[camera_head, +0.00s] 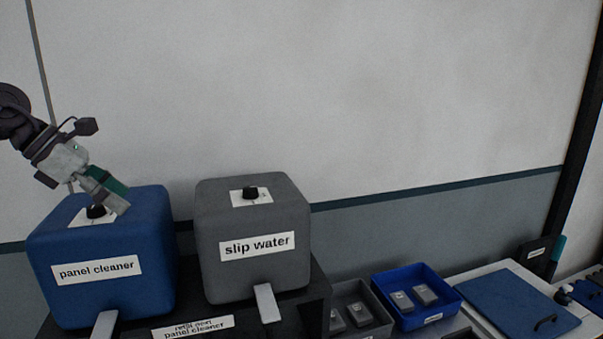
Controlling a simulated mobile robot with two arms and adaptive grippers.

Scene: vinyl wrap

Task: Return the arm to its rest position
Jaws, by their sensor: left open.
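My left gripper (110,190) comes in from the left on its dark arm. It is open, and its fingers point down to the right. In the picture it overlaps the top of the blue panel cleaner container (150,255), close to the black knob (96,211). I cannot tell whether it touches the knob or hangs above it. Nothing shows between its fingers. The right gripper is not in view.
A grey slip water container (220,280) with a black knob stands right of the blue one on a dark stand (318,300). Further right are a grey bin (372,299), a blue bin (455,299) with small blocks, and a blue panel (510,300). The wall above is clear.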

